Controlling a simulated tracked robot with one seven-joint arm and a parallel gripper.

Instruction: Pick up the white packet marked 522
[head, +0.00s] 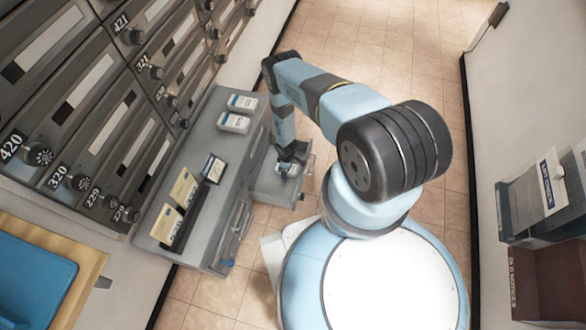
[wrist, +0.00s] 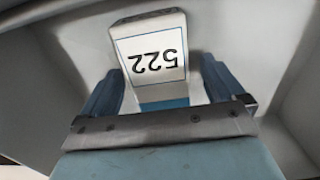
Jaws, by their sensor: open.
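The white packet marked 522 (wrist: 152,52) shows large in the wrist view, its number upside down and a blue band at its lower end. It lies inside a grey open drawer, and the drawer (head: 268,188) also shows in the head view. My gripper (wrist: 155,90) is open, with one blue finger on each side of the packet's lower part. I cannot tell whether the fingers touch it. In the head view my gripper (head: 291,158) reaches down into the drawer, and the packet (head: 288,170) is partly hidden beneath it.
Two white packets (head: 237,113) lie on the grey cabinet top (head: 217,145), with yellow cards (head: 176,205) and a dark-framed card (head: 214,168) nearby. Mailboxes (head: 95,110) line the left wall. Drawer walls (wrist: 75,40) surround my gripper closely. The tiled floor beyond is clear.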

